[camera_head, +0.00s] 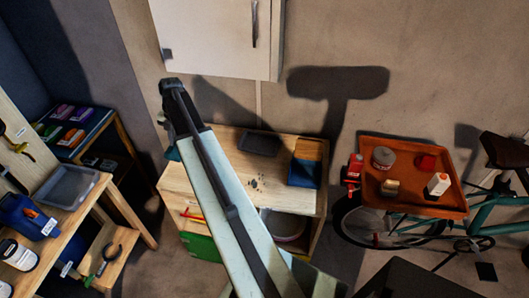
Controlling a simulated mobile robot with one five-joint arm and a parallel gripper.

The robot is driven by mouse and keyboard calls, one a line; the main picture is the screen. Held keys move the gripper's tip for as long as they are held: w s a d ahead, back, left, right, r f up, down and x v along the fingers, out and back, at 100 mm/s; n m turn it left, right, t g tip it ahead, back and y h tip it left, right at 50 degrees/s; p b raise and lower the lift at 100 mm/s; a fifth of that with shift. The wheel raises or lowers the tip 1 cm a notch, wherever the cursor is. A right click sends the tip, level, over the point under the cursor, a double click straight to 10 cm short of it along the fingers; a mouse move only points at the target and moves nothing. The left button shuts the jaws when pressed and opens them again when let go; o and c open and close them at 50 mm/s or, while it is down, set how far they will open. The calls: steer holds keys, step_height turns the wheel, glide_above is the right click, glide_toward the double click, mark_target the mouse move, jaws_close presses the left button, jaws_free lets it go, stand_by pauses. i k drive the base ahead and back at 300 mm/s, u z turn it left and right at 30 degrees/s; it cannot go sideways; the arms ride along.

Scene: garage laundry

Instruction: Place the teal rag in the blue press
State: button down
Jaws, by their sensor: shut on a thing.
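My arm reaches up and away across the middle, and my gripper (168,130) is at its dark far end, partly hidden by the arm. It is shut on the teal rag (173,153), of which only a small teal piece shows below it, at the left end of the wooden bench. A blue-fronted box with a wooden upper part (304,174) stands on the right of the bench; it may be the blue press, but I cannot tell for sure. The rag is apart from it, to its left.
The wooden bench (230,143) also bears a dark tray (260,144) and small dark bits. A white cabinet (215,35) hangs above. An orange tray with cans (410,205) is at right by a bicycle (375,228). Shelves with a blue jug (22,212) stand at left.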

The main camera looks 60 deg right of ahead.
mark_target(305, 175)
steer(key=z, duration=0.3)
steer(key=k, duration=0.85)
steer(key=u, duration=0.35)
